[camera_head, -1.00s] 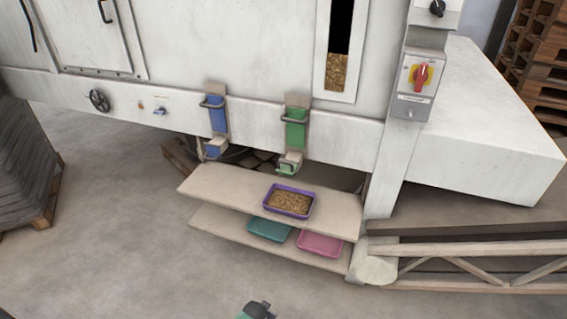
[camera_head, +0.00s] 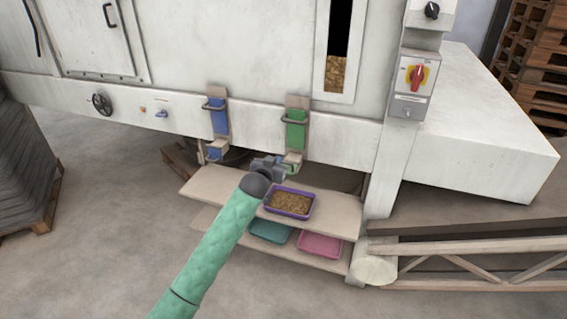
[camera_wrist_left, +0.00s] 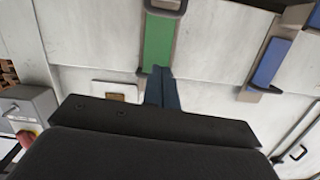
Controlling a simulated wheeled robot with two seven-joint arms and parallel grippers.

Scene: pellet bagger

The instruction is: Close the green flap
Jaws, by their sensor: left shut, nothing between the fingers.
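The green flap (camera_head: 295,130) is on the machine's front, a green plate with a dark loop handle (camera_head: 296,119) across it. A small green spout (camera_head: 291,163) sits below it. My left gripper (camera_head: 283,163) is shut and empty beside the spout, below the flap's lower end. In the left wrist view, the green flap (camera_wrist_left: 158,42) stands above the shut fingers (camera_wrist_left: 161,88), whose tips overlap its lower end; I cannot tell whether they touch. My right gripper is not in view.
A blue flap (camera_head: 218,117) is left of the green one. A purple tray of pellets (camera_head: 290,203) stands on the upper shelf (camera_head: 335,214) below the spout. A teal tray (camera_head: 270,231) and a pink tray (camera_head: 321,244) are on the lower shelf. A red switch (camera_head: 417,77) is at right.

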